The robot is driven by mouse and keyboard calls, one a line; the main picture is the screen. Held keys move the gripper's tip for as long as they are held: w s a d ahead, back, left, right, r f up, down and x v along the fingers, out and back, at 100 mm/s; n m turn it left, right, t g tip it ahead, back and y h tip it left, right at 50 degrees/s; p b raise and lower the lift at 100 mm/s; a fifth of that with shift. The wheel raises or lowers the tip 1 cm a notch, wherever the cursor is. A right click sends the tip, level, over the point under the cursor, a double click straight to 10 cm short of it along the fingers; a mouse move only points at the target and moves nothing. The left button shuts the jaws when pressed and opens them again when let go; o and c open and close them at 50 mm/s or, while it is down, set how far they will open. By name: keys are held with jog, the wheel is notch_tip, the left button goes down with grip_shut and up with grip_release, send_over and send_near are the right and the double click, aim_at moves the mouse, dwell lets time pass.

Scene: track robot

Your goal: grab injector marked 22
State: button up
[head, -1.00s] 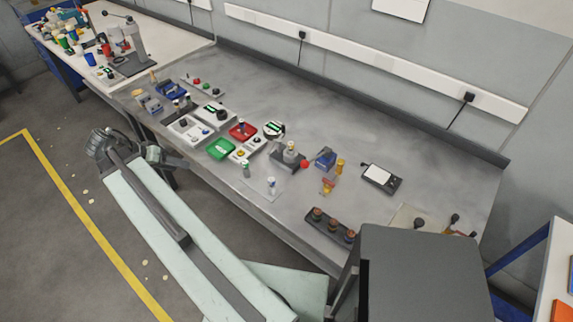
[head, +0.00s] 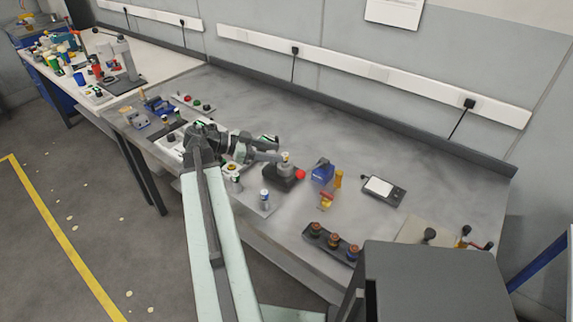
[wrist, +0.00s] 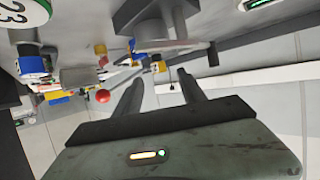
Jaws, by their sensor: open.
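No number 22 is readable in any view, so I cannot tell which thing is the injector marked 22. Two small upright cylinders stand near the bench's front edge in the head view: one (head: 236,184) and another with a pale body (head: 265,199). A black holder (head: 333,243) with several brown-topped pieces sits further right. My gripper (head: 277,157) reaches right over the bench, close to the grey fixture with a red ball (head: 285,174). In the wrist view my gripper (wrist: 160,84) has its fingers apart, with nothing held between them.
A round white face (wrist: 16,12) reading 23 shows at the wrist view's corner. A blue block (head: 322,172), a red-and-yellow piece (head: 327,200) and a dark meter (head: 383,190) stand on the bench (head: 420,185). The rear middle of the bench is clear.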

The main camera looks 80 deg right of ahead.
aim_at(286, 154)
jog(key=b+x, duration=0.1)
jog(key=x, duration=0.1)
jog(key=b+x, duration=0.1)
jog(key=x, duration=0.1)
jog(key=shift+s+f, duration=0.1)
jog(key=shift+f, duration=0.3)
jog(key=shift+s+d, duration=0.1)
jog(key=shift+s, duration=0.2)
grip_shut()
jog(key=shift+r, duration=0.1)
notch_tip(286, 154, up, 10)
jog(key=p, duration=1)
jog(key=shift+r, duration=0.1)
